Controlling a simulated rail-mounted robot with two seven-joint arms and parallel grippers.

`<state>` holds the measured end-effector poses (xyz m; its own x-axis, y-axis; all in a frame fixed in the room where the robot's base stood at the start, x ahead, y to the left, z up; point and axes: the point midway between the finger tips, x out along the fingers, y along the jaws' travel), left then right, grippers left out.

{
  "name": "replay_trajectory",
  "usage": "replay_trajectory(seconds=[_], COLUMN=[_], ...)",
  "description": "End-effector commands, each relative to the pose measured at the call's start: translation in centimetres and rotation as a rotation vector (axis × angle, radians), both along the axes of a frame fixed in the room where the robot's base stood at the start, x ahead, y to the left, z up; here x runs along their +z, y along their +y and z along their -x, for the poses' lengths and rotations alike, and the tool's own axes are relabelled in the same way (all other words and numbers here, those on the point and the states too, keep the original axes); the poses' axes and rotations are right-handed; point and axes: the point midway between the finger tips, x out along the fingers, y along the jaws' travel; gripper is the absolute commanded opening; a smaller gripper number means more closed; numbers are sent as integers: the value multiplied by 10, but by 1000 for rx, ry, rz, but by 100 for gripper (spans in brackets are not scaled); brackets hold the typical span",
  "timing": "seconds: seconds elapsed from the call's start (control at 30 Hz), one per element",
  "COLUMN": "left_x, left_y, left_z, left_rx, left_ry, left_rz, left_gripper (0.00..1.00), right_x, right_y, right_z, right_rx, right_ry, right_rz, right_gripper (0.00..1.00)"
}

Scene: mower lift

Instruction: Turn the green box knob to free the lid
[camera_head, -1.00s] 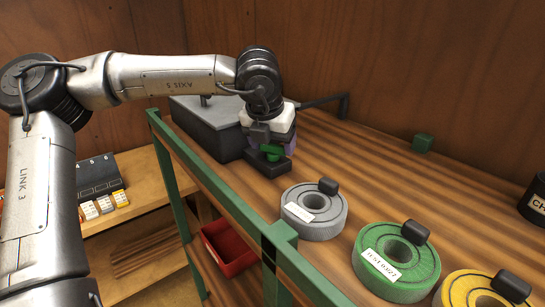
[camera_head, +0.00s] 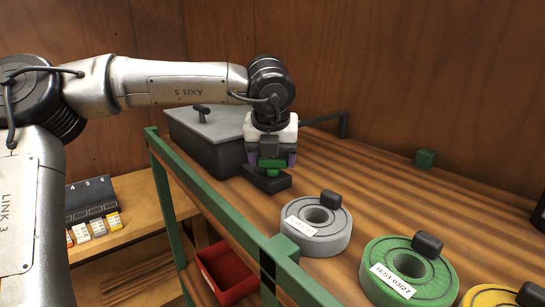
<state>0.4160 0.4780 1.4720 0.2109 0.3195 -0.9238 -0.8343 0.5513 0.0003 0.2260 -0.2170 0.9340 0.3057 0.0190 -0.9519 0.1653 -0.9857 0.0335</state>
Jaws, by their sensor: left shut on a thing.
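The green knob (camera_head: 272,164) sits on a small dark base (camera_head: 267,182) beside the grey lidded box (camera_head: 211,144). My left gripper (camera_head: 272,160) points down over the knob and is shut on it, with a finger on either side. The grey lid (camera_head: 213,121) lies flat on the box and has a dark handle (camera_head: 201,110) on top. The box's right side is partly hidden by my gripper. My right gripper is not in view.
A grey ring (camera_head: 316,226), a green ring (camera_head: 410,272) and a yellow ring (camera_head: 492,297) lie on the bench. A green rail (camera_head: 205,197) runs along the near edge, with a red bin (camera_head: 226,272) below.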

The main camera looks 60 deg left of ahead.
Motion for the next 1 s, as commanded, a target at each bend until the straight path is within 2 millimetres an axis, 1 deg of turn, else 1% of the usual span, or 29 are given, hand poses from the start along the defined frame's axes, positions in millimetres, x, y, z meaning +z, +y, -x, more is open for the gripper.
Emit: replay_trajectory(seconds=[0.13,0.17,0.4,0.63,0.73,0.87,1.0], left_x=[1,1,1,1,5,21,46], left_y=[-1,-1,0,0,-1,-7,-15], left_z=[0,0,0,0,1,4,10], left_rx=[0,0,1,0,1,1,1], left_ry=[-2,-2,-1,-1,-2,-3,-5], left_rz=[1,1,1,1,-1,-3,-4], left_gripper=[47,73,96,96,96,96,96], right_x=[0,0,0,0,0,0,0], right_y=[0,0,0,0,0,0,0], right_z=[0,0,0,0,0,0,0], right_rx=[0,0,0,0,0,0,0], right_ry=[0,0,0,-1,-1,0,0], right_rz=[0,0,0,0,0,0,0], right_gripper=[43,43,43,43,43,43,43])
